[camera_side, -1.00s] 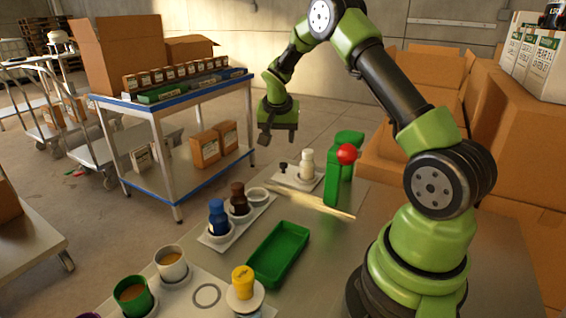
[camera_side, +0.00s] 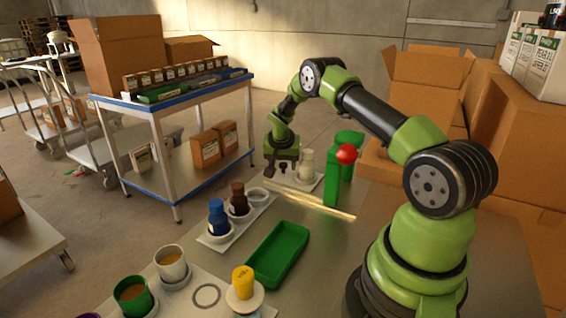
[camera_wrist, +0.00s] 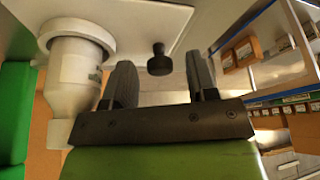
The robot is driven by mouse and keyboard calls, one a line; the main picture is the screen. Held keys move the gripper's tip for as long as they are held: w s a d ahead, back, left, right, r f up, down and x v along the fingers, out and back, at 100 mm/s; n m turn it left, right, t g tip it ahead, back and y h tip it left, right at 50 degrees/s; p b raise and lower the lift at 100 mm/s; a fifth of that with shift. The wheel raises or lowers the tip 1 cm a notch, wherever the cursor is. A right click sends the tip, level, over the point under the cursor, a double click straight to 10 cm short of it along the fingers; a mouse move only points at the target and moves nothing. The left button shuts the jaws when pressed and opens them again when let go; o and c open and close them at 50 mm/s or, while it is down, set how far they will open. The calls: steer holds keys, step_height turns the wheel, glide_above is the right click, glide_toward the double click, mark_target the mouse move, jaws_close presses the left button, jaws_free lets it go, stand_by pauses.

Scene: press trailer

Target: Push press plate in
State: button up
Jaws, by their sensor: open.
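A small black knob (camera_wrist: 159,60) stands on a white plate (camera_wrist: 140,15); I cannot tell whether either is the press plate. In the wrist view the knob shows between the two dark fingers of my gripper (camera_wrist: 161,78), apart from both. My gripper (camera_side: 282,167) is open and low over the far end of the same white plate (camera_side: 300,184) in the side view, where it largely covers the knob. A green press-like stand (camera_side: 333,180) with a red ball (camera_side: 347,154) is right of the gripper.
A white bottle (camera_wrist: 78,75) stands close beside my gripper; it also shows in the side view (camera_side: 305,163). Blue (camera_side: 217,212) and brown (camera_side: 238,195) bottles and a green tray (camera_side: 280,252) are nearer the camera. A trolley (camera_side: 180,120) stands left.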

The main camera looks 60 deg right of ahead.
mark_target(307, 163)
jaws_close()
steer(key=s, duration=0.6)
steer(key=shift+d, duration=0.2)
steer(key=shift+s, duration=0.7)
jaws_free()
steer(key=shift+a, duration=0.15)
steer(key=v, duration=1)
